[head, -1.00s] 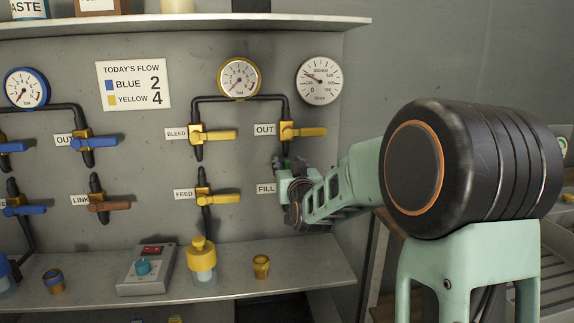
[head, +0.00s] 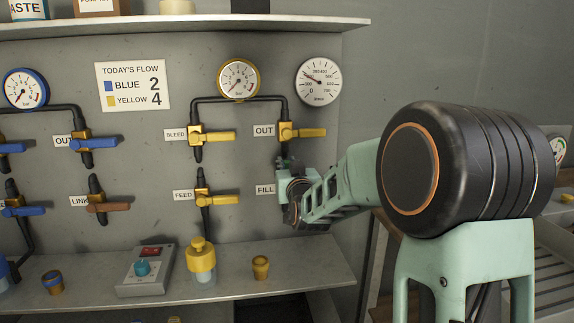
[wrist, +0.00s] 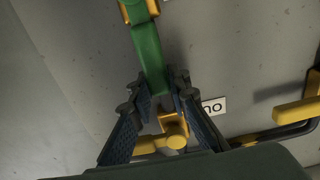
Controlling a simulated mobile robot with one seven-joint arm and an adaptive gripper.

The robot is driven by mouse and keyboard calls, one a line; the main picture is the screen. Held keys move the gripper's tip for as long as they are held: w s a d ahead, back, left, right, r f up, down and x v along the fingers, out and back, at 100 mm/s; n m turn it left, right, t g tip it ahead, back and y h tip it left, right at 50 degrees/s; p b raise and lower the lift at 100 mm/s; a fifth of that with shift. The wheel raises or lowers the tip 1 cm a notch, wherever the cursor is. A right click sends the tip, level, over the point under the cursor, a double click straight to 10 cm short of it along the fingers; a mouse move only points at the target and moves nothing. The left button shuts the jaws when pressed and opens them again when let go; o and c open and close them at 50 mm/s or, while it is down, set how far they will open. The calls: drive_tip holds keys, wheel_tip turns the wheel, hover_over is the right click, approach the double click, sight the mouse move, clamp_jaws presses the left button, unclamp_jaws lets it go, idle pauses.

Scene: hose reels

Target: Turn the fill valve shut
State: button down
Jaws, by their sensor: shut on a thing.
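The fill valve has a green lever (wrist: 147,55) and a brass-coloured body (wrist: 137,10) at the top of the wrist view. The lever runs down that picture from the body, toward the yellow out valve (wrist: 172,133). My gripper (wrist: 157,90) has a finger on each side of the lever's end and is shut on it. In the head view my gripper (head: 285,171) is at the wall, right of the FILL label (head: 265,189) and below the yellow out valve (head: 300,132). There it hides most of the fill valve.
Yellow bleed (head: 213,136) and feed (head: 214,199) valves are left of my gripper. Gauges (head: 238,80) hang above. A shelf (head: 316,272) below bears a yellow-capped bottle (head: 201,260), a brass cup (head: 261,267) and a control box (head: 147,270).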

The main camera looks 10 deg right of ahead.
drive_tip(key=shift+d, duration=0.1)
drive_tip(key=d+f+m+b, duration=0.1)
drive_tip(key=d+m, duration=0.1)
drive_tip(key=m, duration=0.1)
drive_tip(key=d+f+m+b, duration=0.1)
drive_tip(key=d+m, duration=0.1)
drive_tip(key=m, duration=0.1)
drive_tip(key=d+f+m+b, duration=0.1)
drive_tip(key=d+m+b, duration=0.1)
drive_tip(key=d+m, duration=0.1)
wheel_tip(320, 180, down, 7)
drive_tip(key=d+m, duration=0.2)
drive_tip(key=m, duration=0.7)
drive_tip(key=shift+d+r, duration=0.15)
drive_tip(key=shift+d, duration=0.05)
idle(0.3)
